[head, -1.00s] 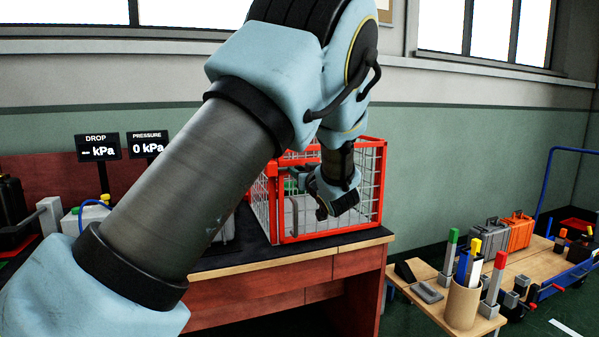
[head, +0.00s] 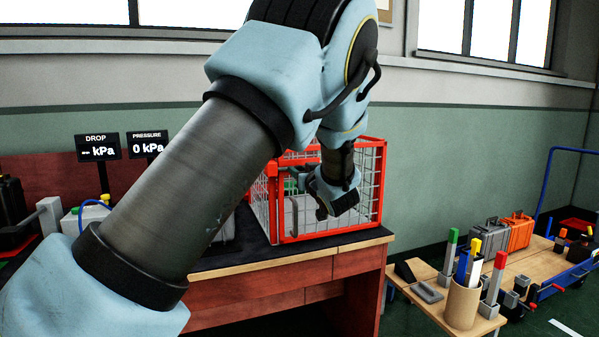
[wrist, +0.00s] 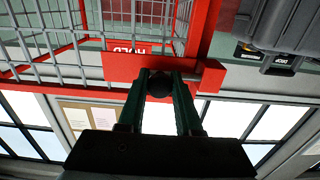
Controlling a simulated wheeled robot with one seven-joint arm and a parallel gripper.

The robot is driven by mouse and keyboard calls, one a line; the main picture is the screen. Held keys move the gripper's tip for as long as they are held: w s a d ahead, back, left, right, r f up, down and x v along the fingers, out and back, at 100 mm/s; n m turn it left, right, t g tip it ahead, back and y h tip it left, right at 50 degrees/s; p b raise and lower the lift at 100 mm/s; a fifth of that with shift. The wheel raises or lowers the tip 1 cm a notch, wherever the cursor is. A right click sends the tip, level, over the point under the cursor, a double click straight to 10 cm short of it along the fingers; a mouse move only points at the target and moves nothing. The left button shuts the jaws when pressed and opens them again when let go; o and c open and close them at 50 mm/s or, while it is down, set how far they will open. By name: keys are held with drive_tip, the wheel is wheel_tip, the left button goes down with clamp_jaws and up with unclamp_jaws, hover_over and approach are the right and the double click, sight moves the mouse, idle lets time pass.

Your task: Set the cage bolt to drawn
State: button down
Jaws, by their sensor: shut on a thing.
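The cage (head: 335,233) has a red frame and grey wire mesh and stands on the bench in the head view. My arm covers part of its front and top. In the wrist view its red frame and mesh (wrist: 84,49) fill the upper left, with a red plate with white lettering that appears inverted. The bolt's dark round knob (wrist: 159,86) sits at a red bar (wrist: 212,77). My gripper (wrist: 160,79) is shut on this knob, one green finger on each side. In the head view my arm's end hangs in front of the cage; the knob is hidden there.
The bench (head: 290,257) carries the cage at its right end. Readout signs (head: 98,147) stand at the left. A low table (head: 480,322) on the right holds a cup of markers (head: 462,305). A grey case (wrist: 284,38) shows in the wrist view.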

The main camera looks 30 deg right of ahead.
drive_tip(key=d, duration=0.1)
drive_tip(key=d+p, duration=0.2)
drive_tip(key=d, duration=0.1)
drive_tip(key=shift+s+r, duration=0.1)
drive_tip(key=shift+s, duration=0.15)
drive_tip(key=c, duration=0.6)
unclamp_jaws()
drive_tip(key=s+a+b, duration=0.1)
drive_tip(key=s, duration=0.9)
drive_tip(key=shift+s+a+b, duration=0.2)
drive_tip(key=shift+s+b, duration=0.1)
drive_tip(key=shift+s, duration=0.05)
